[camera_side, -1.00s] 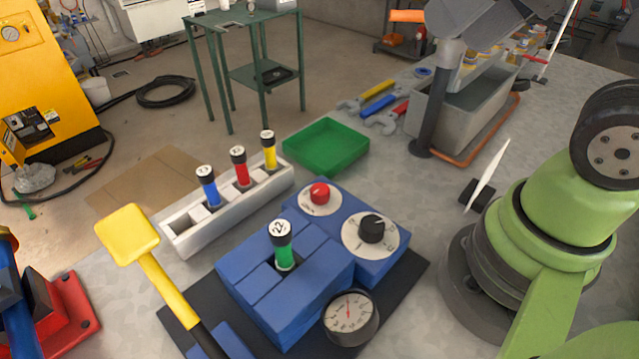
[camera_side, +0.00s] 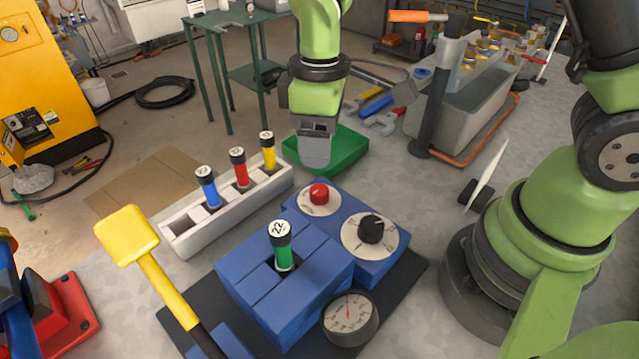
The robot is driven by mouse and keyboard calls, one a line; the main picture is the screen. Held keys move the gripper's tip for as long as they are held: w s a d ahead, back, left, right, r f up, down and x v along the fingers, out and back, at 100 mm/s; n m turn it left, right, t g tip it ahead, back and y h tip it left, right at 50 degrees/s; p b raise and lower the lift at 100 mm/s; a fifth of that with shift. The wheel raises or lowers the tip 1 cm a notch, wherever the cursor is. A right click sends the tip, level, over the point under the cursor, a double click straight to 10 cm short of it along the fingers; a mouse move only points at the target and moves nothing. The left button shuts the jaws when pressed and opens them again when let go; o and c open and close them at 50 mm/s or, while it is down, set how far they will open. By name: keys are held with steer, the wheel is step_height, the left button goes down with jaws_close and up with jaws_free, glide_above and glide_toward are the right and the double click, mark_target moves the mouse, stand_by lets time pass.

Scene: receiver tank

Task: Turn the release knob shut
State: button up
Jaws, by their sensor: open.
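Two knobs stand on the blue block, each on a white dial plate. The red knob (camera_side: 319,193) is at the back left, the black knob (camera_side: 372,228) at the right with a pale mark on its top. The markings are too small to read, so I cannot tell which is the release knob. The blue receiver block (camera_side: 290,290) holds an upright green cylinder (camera_side: 283,252) labelled 22. A round gauge (camera_side: 350,318) is at its front right. My gripper (camera_side: 315,158) points down, empty, above and behind the red knob, in front of the green tray. Its finger gap is hard to see.
A white rack (camera_side: 228,215) with blue, red and yellow cylinders stands left of the knobs. The green tray (camera_side: 345,150) lies behind. A yellow paddle-ended lever (camera_side: 150,265) rises at the front left. A grey bin (camera_side: 465,110) and dark post stand at back right.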

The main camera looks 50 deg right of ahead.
mark_target(320, 189)
step_height(320, 189, down, 9)
steer(key=shift+s+a+f, duration=0.1)
steer(key=shift+s, duration=0.05)
steer(key=shift+c, duration=0.2)
steer(key=c, duration=0.9)
